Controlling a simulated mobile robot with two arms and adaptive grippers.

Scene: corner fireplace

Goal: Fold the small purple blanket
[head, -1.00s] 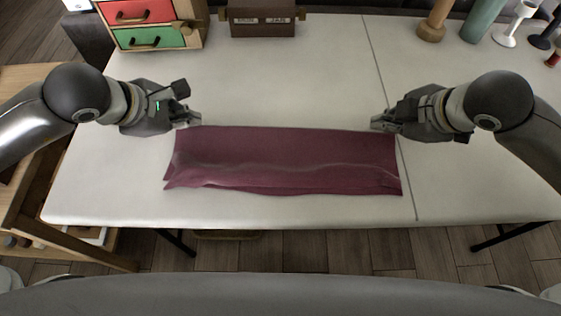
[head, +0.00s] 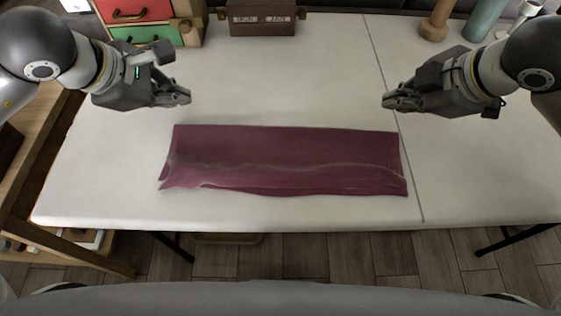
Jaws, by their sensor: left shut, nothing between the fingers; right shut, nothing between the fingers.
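The small purple blanket (head: 285,155) lies on the white table as a long, low strip running left to right. Its near edge shows uneven layers, and a wrinkle runs along its length. My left gripper (head: 187,97) is shut and empty, above the table beyond the blanket's far left corner. My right gripper (head: 387,101) is shut and empty, beyond the blanket's far right corner. Neither gripper touches the blanket.
The white table (head: 290,80) is clear around the blanket. A small cabinet with red and green drawers (head: 145,20) stands at the back left. A brown box (head: 261,17) is at the back middle. A wooden object (head: 437,20) and a green cylinder (head: 484,20) stand at the back right.

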